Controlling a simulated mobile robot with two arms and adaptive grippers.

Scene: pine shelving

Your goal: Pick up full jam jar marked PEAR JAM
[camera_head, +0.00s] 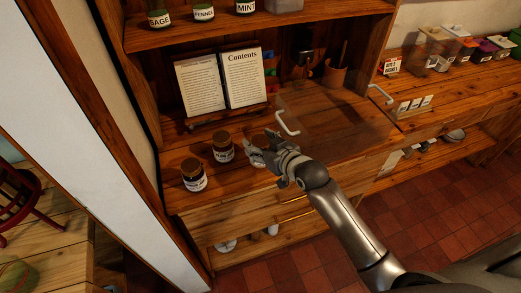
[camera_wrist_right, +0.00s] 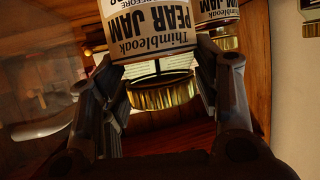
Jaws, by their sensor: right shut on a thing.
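A jam jar marked PEAR JAM (camera_wrist_right: 150,22) fills the upper middle of the right wrist view, upside down there, with its gold lid (camera_wrist_right: 165,93) below. My right gripper (camera_wrist_right: 160,92) has a finger on each side of this jar and is shut on it. In the head view my right gripper (camera_head: 263,150) is over the wooden counter, just right of two dark, white-labelled jars. One jar (camera_head: 222,153) is nearer the gripper; the other (camera_head: 193,179) is nearer the front left. Their labels are too small to read there. My left gripper is out of view.
An open book (camera_head: 222,80) stands on a holder behind the jars. A second labelled jar (camera_wrist_right: 218,10) shows at the right wrist view's upper right. A clear panel with a white handle (camera_head: 287,124) is close behind my right gripper. Spice jars (camera_head: 203,12) line the shelf above.

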